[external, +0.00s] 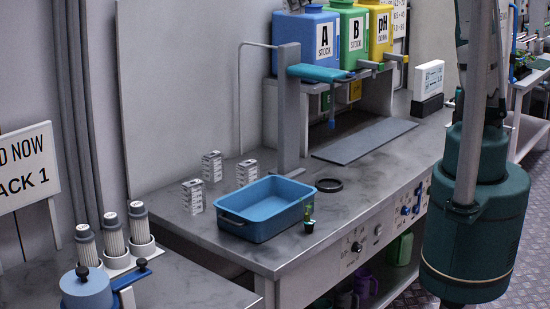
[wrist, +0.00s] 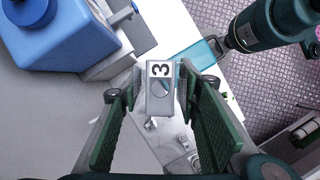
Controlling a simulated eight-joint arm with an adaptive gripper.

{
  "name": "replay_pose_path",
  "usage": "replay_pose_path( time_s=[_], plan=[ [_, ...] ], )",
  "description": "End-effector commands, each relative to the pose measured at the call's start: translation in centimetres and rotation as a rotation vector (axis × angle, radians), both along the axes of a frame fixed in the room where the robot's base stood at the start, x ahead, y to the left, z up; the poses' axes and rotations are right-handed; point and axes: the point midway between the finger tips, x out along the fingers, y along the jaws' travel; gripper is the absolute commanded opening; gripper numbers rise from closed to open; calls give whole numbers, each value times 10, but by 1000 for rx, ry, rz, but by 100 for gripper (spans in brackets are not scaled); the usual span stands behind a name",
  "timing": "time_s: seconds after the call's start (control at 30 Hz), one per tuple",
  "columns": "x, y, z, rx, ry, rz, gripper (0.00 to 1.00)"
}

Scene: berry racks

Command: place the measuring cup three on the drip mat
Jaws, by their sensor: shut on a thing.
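Measuring cup three (wrist: 160,76) is a grey piece with a white label reading "3", seen in the wrist view. My gripper (wrist: 159,90) is shut on it, with green pads on both sides; the cup's lower part is partly hidden. I do not make out the gripper or the held cup in the external view, where only my dark green arm shows at the right. The drip mat appears to be the dark grey flat mat (external: 365,139) on the bench below the stock tanks. It looks bare in the external view.
A blue tub (external: 265,222) and a black ring (external: 329,185) are on the bench left of the mat. Several small white stacks (external: 212,166) stand behind the tub. A grey post (external: 289,110) with a teal arm (external: 318,73) rises beside the mat. A blue container (wrist: 70,40) is upper left in the wrist view.

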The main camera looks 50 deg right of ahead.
Motion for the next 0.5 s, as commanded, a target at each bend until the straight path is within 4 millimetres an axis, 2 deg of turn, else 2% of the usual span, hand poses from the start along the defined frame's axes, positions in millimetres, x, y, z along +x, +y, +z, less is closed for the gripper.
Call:
replay_pose_path(
  time_s=[0.03, 0.17, 0.27, 0.5],
  plan=[
    [-9, -15, 1, 0, 0, -7, 21],
    [-24, -49, -14, 0, -1, -2, 21],
    [-35, -74, -34, 0, 0, 15, 21],
    [-62, -133, -96, 0, -1, 72, 21]
  ],
)
